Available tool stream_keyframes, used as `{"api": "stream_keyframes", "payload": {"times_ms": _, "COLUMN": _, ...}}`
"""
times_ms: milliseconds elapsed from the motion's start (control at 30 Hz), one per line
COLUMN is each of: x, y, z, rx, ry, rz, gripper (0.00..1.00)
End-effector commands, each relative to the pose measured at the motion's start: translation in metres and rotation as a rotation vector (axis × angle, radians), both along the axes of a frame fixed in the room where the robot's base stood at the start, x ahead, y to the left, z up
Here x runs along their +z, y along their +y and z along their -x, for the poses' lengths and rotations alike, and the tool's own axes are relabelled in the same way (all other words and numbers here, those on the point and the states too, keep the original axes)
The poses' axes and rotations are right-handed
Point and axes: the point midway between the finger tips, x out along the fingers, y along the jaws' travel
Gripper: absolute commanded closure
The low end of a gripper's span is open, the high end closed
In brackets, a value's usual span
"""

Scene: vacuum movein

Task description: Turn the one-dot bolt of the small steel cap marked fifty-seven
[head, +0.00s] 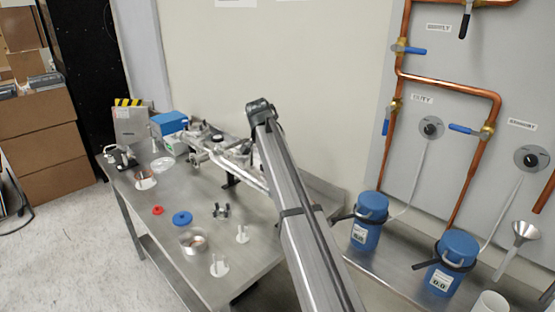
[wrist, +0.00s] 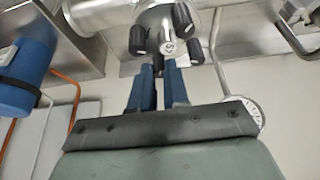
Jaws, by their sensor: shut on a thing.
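In the wrist view, the small steel cap (wrist: 170,25) sits on the end of a steel pipe assembly. Several black bolt knobs ring it, with a round pale label (wrist: 169,46) in the middle; I cannot read its mark. My gripper (wrist: 159,75) reaches up from below with two blue fingers. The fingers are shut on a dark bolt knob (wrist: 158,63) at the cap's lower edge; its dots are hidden. In the head view, the steel pipe assembly (head: 213,147) lies on the steel table. My gripper cannot be made out there.
The steel table (head: 130,190) also holds a blue lid (head: 182,218), a red ring (head: 157,210), a dark knobbed part (head: 221,211) and white stands. Blue flasks (head: 368,222) stand on the right bench below copper piping (head: 450,85). The table's front left is fairly clear.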

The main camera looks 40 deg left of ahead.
Motion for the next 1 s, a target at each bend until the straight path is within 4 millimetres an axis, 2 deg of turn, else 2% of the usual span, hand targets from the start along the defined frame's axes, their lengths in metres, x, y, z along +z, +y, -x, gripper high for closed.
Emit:
{"api": "stream_keyframes", "payload": {"times_ms": 167, "x": 0.0001, "y": 0.0004, "z": -0.0001, "rx": -0.009, "ry": 0.000, "rz": 0.000, "gripper": 1.00}}
{"api": "stream_keyframes", "payload": {"times_ms": 467, "x": 0.0001, "y": 0.0014, "z": -0.0005, "rx": -0.141, "ry": 0.000, "rz": 0.000, "gripper": 1.00}}
{"api": "stream_keyframes", "payload": {"times_ms": 733, "x": 0.0001, "y": 0.0008, "z": -0.0002, "rx": -0.148, "ry": 0.000, "rz": -0.001, "gripper": 1.00}}
{"api": "stream_keyframes", "payload": {"times_ms": 767, "x": 0.0001, "y": 0.0008, "z": -0.0002, "rx": -0.147, "ry": 0.000, "rz": 0.000, "gripper": 0.84}}
{"api": "stream_keyframes", "payload": {"times_ms": 1000, "x": 0.0000, "y": 0.0008, "z": -0.0001, "rx": -0.147, "ry": 0.000, "rz": 0.000, "gripper": 0.61}}
